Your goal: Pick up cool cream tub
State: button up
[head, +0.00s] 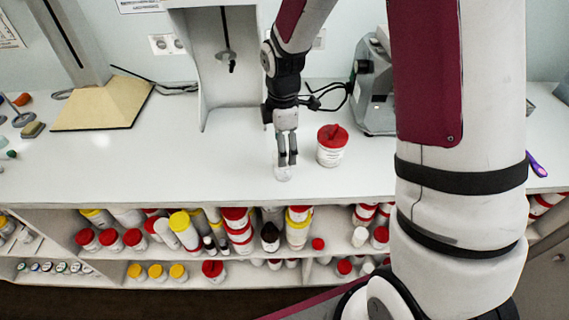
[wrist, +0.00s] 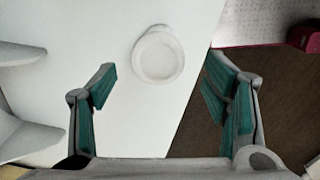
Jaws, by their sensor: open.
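A small white round tub (head: 282,172) stands on the white counter, near its front edge, directly below my gripper. No label is readable on it, so I cannot confirm that it is the cool cream tub. In the wrist view the white tub (wrist: 158,56) shows from above as a round lid, lying between and just beyond the fingertips. My gripper (head: 287,163) points down with its fingers apart and nothing held. In the head view its fingers hide part of the tub. I cannot tell whether they touch it.
A larger white tub with a red lid (head: 332,146) stands close to the right of my gripper. A grey machine (head: 377,90) is behind it. A white stand (head: 226,60) rises behind my gripper. Shelves below hold several jars. The counter's left middle is clear.

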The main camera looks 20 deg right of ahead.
jog(key=shift+w+f+p, duration=0.2)
jog(key=shift+f+p, duration=0.4)
jog(key=shift+f, duration=3.2)
jog(key=c, duration=1.3)
